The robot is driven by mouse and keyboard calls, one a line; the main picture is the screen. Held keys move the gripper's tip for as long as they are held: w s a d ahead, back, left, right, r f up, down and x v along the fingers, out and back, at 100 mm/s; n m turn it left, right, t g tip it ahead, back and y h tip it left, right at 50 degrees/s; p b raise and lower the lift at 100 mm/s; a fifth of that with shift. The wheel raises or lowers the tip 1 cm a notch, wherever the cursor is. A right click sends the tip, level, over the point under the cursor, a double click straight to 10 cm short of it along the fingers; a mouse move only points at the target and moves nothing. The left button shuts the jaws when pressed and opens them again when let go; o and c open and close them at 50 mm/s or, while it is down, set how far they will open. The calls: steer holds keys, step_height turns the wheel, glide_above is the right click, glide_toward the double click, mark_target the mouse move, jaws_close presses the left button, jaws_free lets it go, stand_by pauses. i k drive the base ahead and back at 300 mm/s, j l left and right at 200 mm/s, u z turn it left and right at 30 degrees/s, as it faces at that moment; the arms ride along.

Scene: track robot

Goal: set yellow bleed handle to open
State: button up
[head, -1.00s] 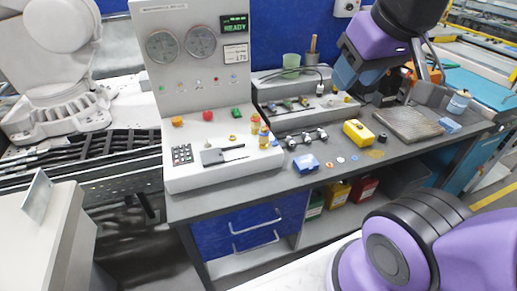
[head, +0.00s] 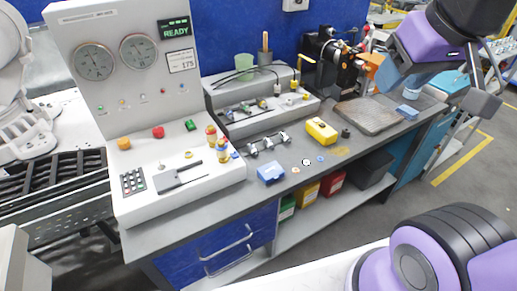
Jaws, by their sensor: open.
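My gripper (head: 479,72) is at the upper right, past my purple and blue arm links and well to the right of the handle. It is open, holds nothing visible and is partly hidden by my arm.
The control panel (head: 100,130) with gauges and a READY display stands left of the unit. Black machinery (head: 333,62) with red and orange parts sits just right of the handle. A yellow box (head: 321,131), blue box (head: 270,173) and dark mat (head: 369,117) lie on the bench.

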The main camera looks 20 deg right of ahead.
mark_target(306, 58)
steer(key=i+l, duration=0.15)
steer(key=l, duration=0.2)
steer(key=i+l, duration=0.1)
steer(key=l, duration=0.25)
steer(key=i+l, duration=0.15)
steer(key=l, duration=0.2)
steer(key=i+l, duration=0.15)
steer(key=l, duration=0.15)
